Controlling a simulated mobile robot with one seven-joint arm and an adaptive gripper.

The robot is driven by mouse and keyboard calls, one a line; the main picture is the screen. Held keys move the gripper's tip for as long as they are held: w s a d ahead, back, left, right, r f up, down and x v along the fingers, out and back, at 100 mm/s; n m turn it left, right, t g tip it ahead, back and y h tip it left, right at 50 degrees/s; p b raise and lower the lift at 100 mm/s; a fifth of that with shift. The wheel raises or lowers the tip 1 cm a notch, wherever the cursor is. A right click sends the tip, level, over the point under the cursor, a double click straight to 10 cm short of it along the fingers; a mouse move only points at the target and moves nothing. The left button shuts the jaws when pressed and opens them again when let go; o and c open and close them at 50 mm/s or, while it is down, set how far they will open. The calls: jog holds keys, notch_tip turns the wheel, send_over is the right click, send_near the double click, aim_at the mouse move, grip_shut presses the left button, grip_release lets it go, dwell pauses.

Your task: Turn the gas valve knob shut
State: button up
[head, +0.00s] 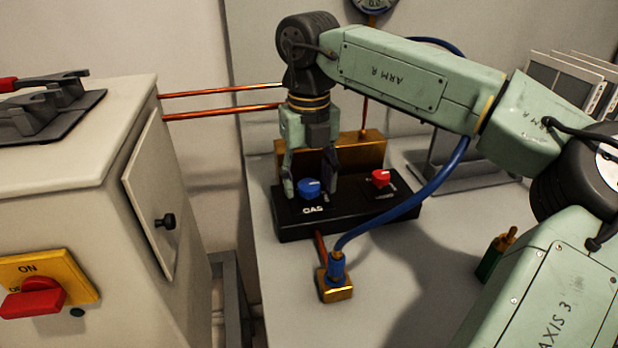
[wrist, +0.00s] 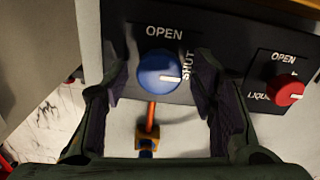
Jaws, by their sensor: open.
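The blue gas knob (head: 310,188) sits on the left of a black valve panel (head: 345,215) lettered GAS. In the wrist view the blue knob (wrist: 159,70) has OPEN printed above it and SHUT at its right. Its white mark points right, toward the lower end of the word SHUT. My gripper (head: 312,183) points down over the knob, with a finger on each side. In the wrist view my gripper (wrist: 162,88) is open, with gaps seeming to show between the fingers and the knob; contact is hard to judge.
A red knob (head: 380,177) stands right of the blue one on the same panel. A blue hose (head: 430,193) runs from a brass fitting (head: 335,288) in front. A grey cabinet (head: 105,210) stands left. A green-and-brass cylinder (head: 496,254) is at the right.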

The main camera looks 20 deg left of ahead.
aim_at(309, 184)
notch_tip(309, 184, up, 12)
dwell(0.7)
dwell(0.4)
